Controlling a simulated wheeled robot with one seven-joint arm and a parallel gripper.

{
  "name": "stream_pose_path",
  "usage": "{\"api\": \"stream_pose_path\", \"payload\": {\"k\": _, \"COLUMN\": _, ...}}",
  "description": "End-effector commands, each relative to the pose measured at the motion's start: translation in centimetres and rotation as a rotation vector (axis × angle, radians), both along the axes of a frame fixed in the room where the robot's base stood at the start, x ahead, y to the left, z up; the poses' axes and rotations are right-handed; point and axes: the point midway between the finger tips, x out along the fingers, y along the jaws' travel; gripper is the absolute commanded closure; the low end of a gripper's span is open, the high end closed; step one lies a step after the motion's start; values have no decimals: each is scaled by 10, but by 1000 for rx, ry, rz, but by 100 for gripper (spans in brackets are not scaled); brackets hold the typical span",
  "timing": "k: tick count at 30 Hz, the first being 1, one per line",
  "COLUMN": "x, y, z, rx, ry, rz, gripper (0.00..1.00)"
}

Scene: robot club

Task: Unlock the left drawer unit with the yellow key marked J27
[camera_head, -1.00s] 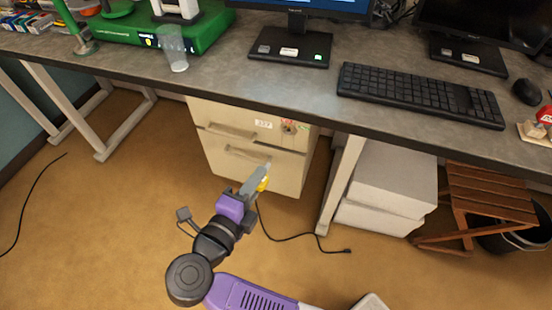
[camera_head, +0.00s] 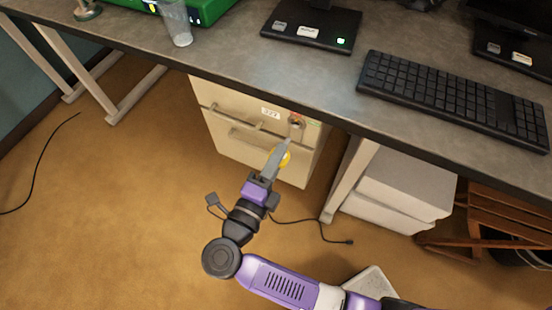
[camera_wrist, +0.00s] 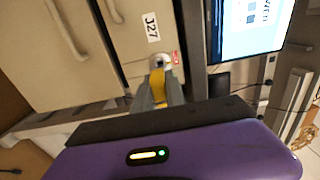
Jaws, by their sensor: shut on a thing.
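The beige drawer unit (camera_head: 227,141) stands under the desk, with a white label reading J27 (camera_wrist: 152,27) near its top. A round metal lock (camera_wrist: 160,61) sits beside the label, next to a small red sticker. My gripper (camera_head: 284,150) is in front of the unit, shut on the yellow key (camera_wrist: 158,86). In the wrist view the key lies between the fingers and points at the lock. Its tip is at or very near the lock face; I cannot tell whether it is inside. The marking on the key is not readable.
The desk edge (camera_head: 232,91) overhangs the unit. A black cable (camera_head: 318,229) lies on the floor. Open floor lies to the left.

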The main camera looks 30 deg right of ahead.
Motion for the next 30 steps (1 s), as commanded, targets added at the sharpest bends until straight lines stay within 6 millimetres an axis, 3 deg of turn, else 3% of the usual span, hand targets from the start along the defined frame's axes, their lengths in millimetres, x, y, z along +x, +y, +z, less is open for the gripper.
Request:
{"api": "stream_pose_path", "payload": {"k": 15, "x": 19, "y": -27, "z": 0, "rx": 0, "ry": 0, "rz": -2, "gripper": 100}}
{"api": "stream_pose_path", "payload": {"k": 30, "x": 22, "y": -31, "z": 0, "rx": 0, "ry": 0, "rz": -1, "gripper": 100}}
